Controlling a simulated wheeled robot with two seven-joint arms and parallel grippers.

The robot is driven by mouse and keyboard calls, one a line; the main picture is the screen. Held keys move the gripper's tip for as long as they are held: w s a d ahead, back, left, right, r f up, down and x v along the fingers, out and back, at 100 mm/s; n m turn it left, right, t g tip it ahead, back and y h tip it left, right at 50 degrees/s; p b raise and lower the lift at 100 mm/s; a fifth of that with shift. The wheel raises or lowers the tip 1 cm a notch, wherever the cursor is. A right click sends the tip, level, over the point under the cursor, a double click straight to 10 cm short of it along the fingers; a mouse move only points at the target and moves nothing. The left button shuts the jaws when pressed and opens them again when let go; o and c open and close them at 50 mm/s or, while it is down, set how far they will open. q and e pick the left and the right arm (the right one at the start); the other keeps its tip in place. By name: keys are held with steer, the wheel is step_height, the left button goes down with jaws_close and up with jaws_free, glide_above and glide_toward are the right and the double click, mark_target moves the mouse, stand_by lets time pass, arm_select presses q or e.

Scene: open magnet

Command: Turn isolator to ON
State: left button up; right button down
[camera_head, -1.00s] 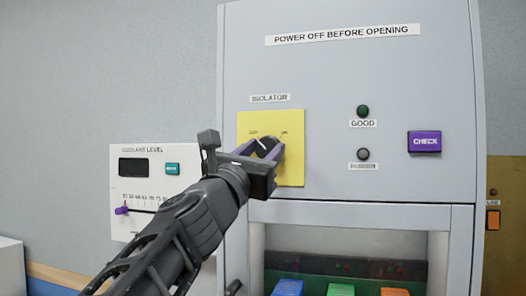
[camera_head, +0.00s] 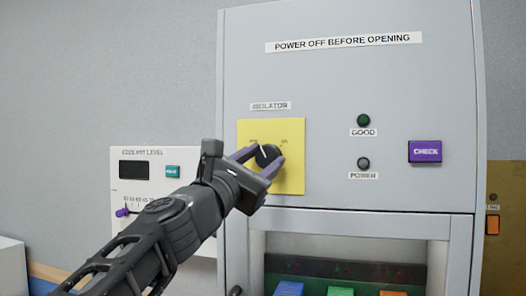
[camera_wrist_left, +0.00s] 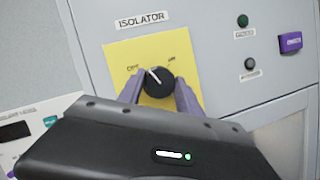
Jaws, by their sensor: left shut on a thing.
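The isolator knob (camera_head: 268,156) is a round black dial with a white pointer line on a yellow plate (camera_head: 291,179). The plate is under the ISOLATOR label. My left gripper (camera_head: 262,157) is shut on the knob, with one purple finger on each side. In the left wrist view the knob (camera_wrist_left: 158,82) sits between the fingers (camera_wrist_left: 158,92), and its pointer leans up and left, towards the left mark. The small marks on the plate are too blurred to read surely. My right gripper is not in view.
On the grey cabinet (camera_head: 330,90) are a green GOOD lamp (camera_head: 363,120), a dark POWER lamp (camera_head: 363,163) and a purple CHECK button (camera_head: 425,151). A white coolant panel (camera_head: 140,192) stands left, behind my arm. Coloured blocks (camera_head: 340,290) show in the opening below.

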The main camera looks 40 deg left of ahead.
arm_select(q)
steer(key=m+h+p, duration=0.1)
steer(key=m, duration=0.1)
steer(key=m+p, duration=0.1)
steer(key=m, duration=0.1)
steer(key=m+g+h+p, duration=0.1)
steer(key=m+p, duration=0.1)
steer(key=shift+r+h, duration=0.3)
steer(key=m+g+p, duration=0.1)
steer(key=m+p, duration=0.2)
steer(key=m, duration=0.1)
steer(key=shift+h, duration=0.3)
steer(key=m+g+p, duration=0.1)
steer(key=m+p, duration=0.1)
steer(key=m, duration=0.1)
steer(key=shift+g, duration=0.4)
steer(key=shift+f+m+g+p, duration=0.1)
steer(key=shift+m+g+p, duration=0.5)
steer(key=shift+m+p, duration=0.55)
steer(key=shift+m, duration=0.25)
steer(key=o, duration=1.4)
steer(key=shift+c, duration=0.2)
